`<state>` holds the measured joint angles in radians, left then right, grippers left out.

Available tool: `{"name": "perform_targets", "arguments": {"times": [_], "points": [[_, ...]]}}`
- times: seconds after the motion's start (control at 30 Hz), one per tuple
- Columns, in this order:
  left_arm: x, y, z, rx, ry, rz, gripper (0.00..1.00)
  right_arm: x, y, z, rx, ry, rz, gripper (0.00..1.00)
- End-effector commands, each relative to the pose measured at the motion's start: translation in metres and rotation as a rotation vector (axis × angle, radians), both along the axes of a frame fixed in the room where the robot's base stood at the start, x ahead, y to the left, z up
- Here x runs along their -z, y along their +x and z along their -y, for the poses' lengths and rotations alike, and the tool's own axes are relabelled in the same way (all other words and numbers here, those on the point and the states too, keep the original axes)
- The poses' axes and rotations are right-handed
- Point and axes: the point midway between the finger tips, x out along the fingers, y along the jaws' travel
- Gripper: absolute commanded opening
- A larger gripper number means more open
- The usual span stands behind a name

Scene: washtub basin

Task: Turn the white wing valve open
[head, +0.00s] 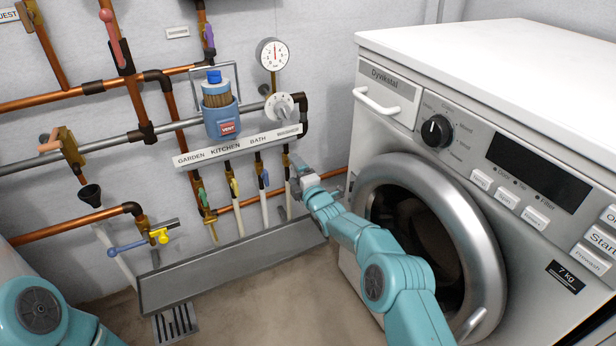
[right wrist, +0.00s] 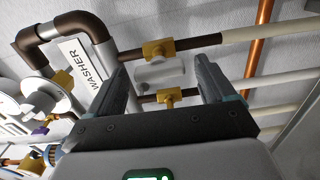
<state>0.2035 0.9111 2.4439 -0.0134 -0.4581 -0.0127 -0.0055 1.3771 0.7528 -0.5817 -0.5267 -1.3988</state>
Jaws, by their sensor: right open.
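The white wing valve handle (right wrist: 160,73) shows in the right wrist view, between two brass fittings on pipes beside the WASHER label (right wrist: 85,63). My right gripper (right wrist: 161,62) is open, with one dark finger to either side of the white handle in the picture. I see no finger clearly touching it, and the remaining depth is hard to judge. In the head view my right gripper (head: 297,165) is at the right end of the valve row and hides the white valve there. My left gripper is out of view; only part of my left arm shows at lower left.
The manifold label strip (head: 240,146) reads GARDEN, KITCHEN, BATH, with coloured-handled valves below it. A grey trough (head: 230,270) runs underneath. A washing machine (head: 520,150) stands close on the right. A pressure gauge (head: 272,54) and copper pipes (head: 40,102) line the wall.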

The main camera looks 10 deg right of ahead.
Motion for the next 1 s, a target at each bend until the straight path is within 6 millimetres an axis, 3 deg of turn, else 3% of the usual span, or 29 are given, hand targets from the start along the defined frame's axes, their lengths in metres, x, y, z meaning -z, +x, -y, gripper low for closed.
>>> {"name": "perform_targets", "arguments": {"times": [0.17,1.0], "points": [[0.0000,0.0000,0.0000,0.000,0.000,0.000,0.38,-0.0011,0.0001,0.0002,0.000,0.182,-0.057,0.83],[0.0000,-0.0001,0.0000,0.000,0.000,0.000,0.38,-0.0043,0.0012,0.0052,0.002,1.487,-0.467,0.83]]}}
